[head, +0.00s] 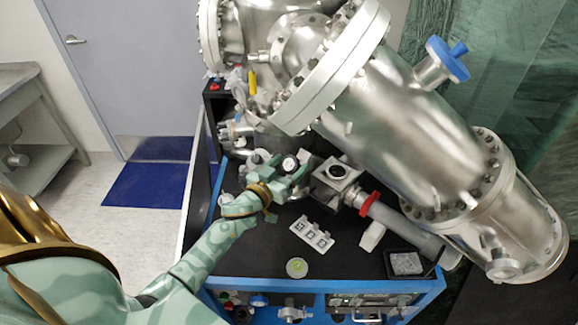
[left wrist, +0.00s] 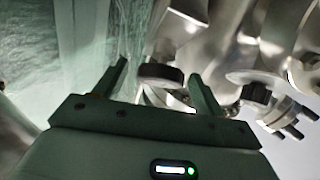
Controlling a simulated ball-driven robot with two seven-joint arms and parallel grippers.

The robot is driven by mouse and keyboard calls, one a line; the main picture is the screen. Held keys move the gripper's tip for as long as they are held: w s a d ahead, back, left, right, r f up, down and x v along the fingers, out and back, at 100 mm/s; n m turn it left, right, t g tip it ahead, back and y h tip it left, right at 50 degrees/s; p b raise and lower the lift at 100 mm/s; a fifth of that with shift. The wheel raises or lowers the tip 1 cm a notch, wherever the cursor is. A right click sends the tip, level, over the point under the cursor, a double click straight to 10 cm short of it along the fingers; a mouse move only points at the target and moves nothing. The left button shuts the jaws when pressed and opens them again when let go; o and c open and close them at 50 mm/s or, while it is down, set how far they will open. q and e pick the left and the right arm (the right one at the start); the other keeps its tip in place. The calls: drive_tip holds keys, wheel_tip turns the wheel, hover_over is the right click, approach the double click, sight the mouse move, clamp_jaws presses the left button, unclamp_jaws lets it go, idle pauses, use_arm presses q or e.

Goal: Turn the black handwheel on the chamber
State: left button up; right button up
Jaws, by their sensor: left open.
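The black handwheel (left wrist: 160,74) shows in the left wrist view as a dark round disc, seen nearly edge-on, between my left fingers. In the head view, a small round dark-rimmed piece with a light face (head: 290,164) sits at my left gripper and appears to be the same wheel. My left gripper (head: 283,166) is open around it, beside the steel chamber (head: 400,120). It also shows in the left wrist view (left wrist: 157,84), with the fingers apart. I cannot tell whether either finger touches the wheel. My right gripper is not in view.
A white switch plate (head: 312,234) and a round green-centred disc (head: 296,267) lie on the black cart top. Another dark knob (left wrist: 256,94) shows in the left wrist view.

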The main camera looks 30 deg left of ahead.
use_arm(q)
drive_tip(key=shift+w, duration=0.4)
drive_tip(key=c, duration=1)
drive_tip(key=shift+o, duration=0.2)
drive_tip(key=shift+m+h, duration=0.3)
drive_tip(key=shift+m, duration=0.1)
